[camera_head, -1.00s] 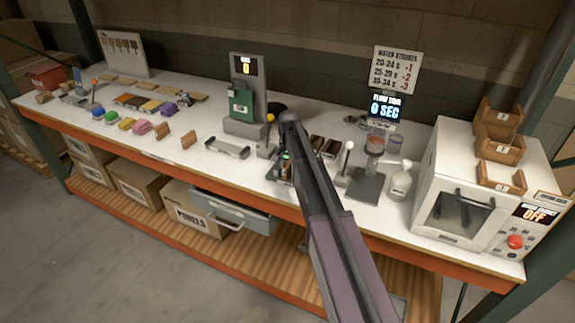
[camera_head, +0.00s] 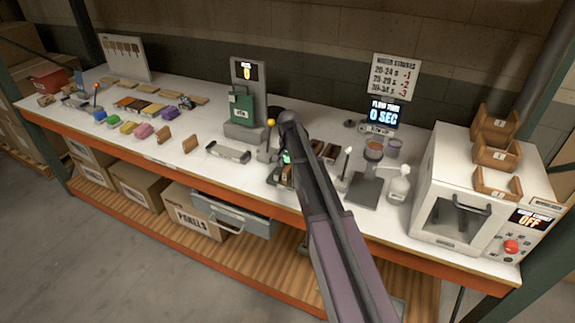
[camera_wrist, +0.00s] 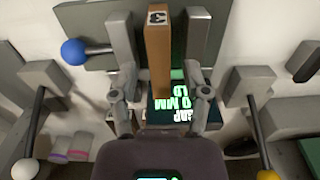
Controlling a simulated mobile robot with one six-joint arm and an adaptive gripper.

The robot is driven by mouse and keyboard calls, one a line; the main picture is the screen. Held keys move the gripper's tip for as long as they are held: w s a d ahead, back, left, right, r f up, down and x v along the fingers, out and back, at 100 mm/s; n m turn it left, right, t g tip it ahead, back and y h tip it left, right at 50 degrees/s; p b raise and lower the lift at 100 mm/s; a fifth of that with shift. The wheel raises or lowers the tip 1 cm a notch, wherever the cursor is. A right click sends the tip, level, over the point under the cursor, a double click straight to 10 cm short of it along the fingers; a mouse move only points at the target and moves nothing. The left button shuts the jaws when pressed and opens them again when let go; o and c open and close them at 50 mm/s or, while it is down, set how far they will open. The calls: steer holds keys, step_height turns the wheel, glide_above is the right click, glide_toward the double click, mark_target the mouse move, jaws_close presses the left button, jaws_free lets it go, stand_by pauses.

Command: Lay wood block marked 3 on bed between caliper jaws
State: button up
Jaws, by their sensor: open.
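The wood block marked 3 (camera_wrist: 158,58) is a brown bar with its number label at the far end in the wrist view. It lies between the two grey caliper jaws (camera_wrist: 201,38), with a visible gap on either side. Whether it rests fully on the bed cannot be told. The caliper's dark display with green text (camera_wrist: 180,98) is just in front of the block, partly covered. My gripper (camera_wrist: 160,82) is open, one finger on each side of the block's near end, apart from it. In the head view my arm hides the block and most of the caliper.
In the wrist view, levers with a blue ball (camera_wrist: 74,51), a white ball (camera_wrist: 24,170) and a yellow ball (camera_wrist: 268,175) stand close on both sides. In the head view, a grey device with a green box (camera_head: 241,107) is left and a white oven (camera_head: 455,190) right.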

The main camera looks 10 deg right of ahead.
mark_target(289, 167)
step_height(289, 167, up, 10)
steer(key=p, duration=0.9)
stand_by(0.6)
steer(key=s+n, duration=0.7)
steer(key=s, duration=2.2)
steer(key=shift+s+a, duration=0.15)
